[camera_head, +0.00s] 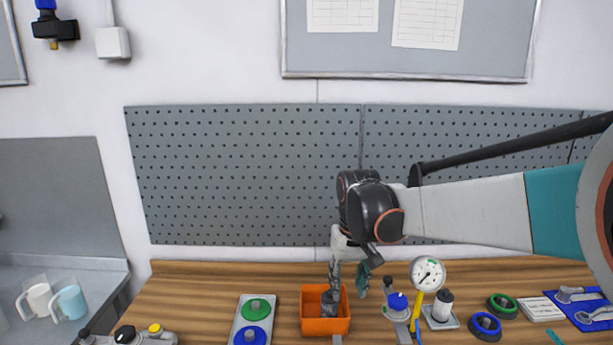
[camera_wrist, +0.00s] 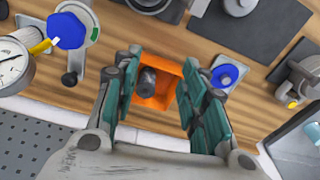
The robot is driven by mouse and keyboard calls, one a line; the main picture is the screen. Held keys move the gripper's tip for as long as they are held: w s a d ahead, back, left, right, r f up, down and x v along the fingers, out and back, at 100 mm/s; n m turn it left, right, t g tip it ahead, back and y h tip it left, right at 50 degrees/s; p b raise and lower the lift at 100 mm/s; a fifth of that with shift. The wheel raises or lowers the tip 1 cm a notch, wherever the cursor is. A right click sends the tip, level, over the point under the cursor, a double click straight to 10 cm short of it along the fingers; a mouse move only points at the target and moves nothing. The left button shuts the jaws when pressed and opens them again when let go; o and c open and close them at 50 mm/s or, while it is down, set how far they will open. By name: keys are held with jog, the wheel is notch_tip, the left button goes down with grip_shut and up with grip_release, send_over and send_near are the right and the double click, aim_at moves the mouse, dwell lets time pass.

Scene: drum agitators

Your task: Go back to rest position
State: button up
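My gripper (camera_wrist: 158,98) is open in the wrist view, with its two green-padded fingers spread apart and nothing held between them. In the head view my gripper (camera_head: 349,277) points down above the back of the wooden bench. An orange bin (camera_head: 312,326) stands on the bench just below it, and the bin also shows between the fingers in the wrist view (camera_wrist: 172,98). A dark cylindrical part (camera_wrist: 148,79) is inside the bin. I cannot tell whether any finger touches the bin.
A pressure gauge (camera_head: 427,274) stands right of the bin, near a blue-topped fitting (camera_head: 397,301). A plate with green and blue knobs (camera_head: 256,309) lies to the left. Green and blue rings (camera_head: 486,326) lie further right. A perforated panel (camera_head: 250,170) covers the wall behind.

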jog(key=s+d+f+t+b, duration=0.2)
jog(key=s+d+b, duration=0.1)
jog(key=s, duration=0.4)
jog(key=s+d+f+m+t+b, duration=0.1)
jog(key=s+d+f+t+b, duration=0.1)
jog(key=s, duration=0.6)
jog(key=s+d+f+t+b, duration=0.2)
jog(key=s+d+f+b, duration=0.1)
jog(key=s, duration=0.5)
jog(key=shift+d+m+b, duration=0.3)
jog(key=shift+d+b, duration=0.4)
jog(key=shift+d, duration=0.55)
jog(key=shift+f, duration=0.15)
